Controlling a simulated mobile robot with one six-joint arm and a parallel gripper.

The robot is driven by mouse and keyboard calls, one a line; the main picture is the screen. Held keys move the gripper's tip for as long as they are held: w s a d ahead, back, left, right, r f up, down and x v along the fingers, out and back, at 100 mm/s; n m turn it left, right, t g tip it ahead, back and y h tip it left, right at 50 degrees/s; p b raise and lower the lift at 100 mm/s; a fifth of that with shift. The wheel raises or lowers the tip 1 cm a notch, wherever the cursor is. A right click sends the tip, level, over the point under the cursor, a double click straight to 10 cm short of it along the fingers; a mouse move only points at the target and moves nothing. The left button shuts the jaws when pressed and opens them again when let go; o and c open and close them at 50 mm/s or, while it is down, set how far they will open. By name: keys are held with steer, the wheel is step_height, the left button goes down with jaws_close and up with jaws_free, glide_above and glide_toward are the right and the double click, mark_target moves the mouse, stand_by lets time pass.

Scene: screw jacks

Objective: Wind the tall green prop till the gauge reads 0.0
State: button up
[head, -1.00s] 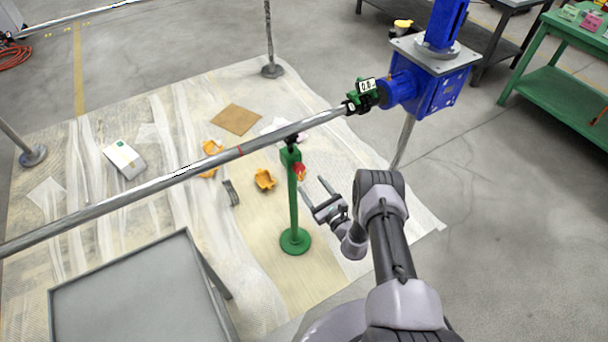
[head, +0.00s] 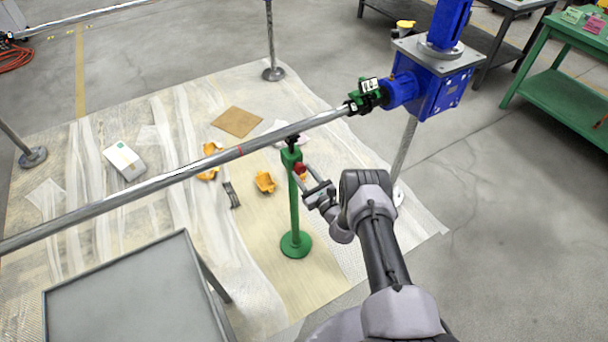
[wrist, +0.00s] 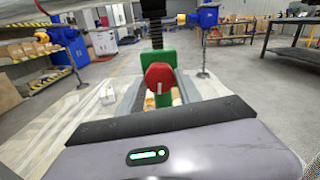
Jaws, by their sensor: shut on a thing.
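The tall green prop (head: 294,215) stands upright on a round base, its top under the long steel bar (head: 190,180). A red knob (head: 299,168) sits on the side of its head; the wrist view shows the knob (wrist: 159,76) face on, before the green head (wrist: 172,60) and a black threaded screw (wrist: 157,32). My gripper (head: 305,174) is shut on the red knob, one grey finger on each side. The gauge (head: 370,85) is a small white display on a green clamp near the bar's right end; its digits are too small to read surely.
A blue gearbox (head: 432,85) on a post holds the bar's right end. A grey table (head: 130,295) stands at front left. Orange pieces (head: 265,182), a brown board (head: 237,122) and a white packet (head: 124,160) lie on the sheeted floor. Open floor lies to the right.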

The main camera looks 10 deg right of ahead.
steer(key=shift+f+m+b, duration=0.3)
steer(key=shift+m+b, duration=0.4)
steer(key=shift+b, duration=0.35)
steer(key=shift+r+m, duration=0.25)
steer(key=shift+m, duration=0.05)
steer(key=o, duration=1.4)
steer(key=shift+c, duration=0.2)
steer(key=p+v, duration=0.5)
steer(key=v, duration=1.2)
steer(key=shift+s, duration=0.2)
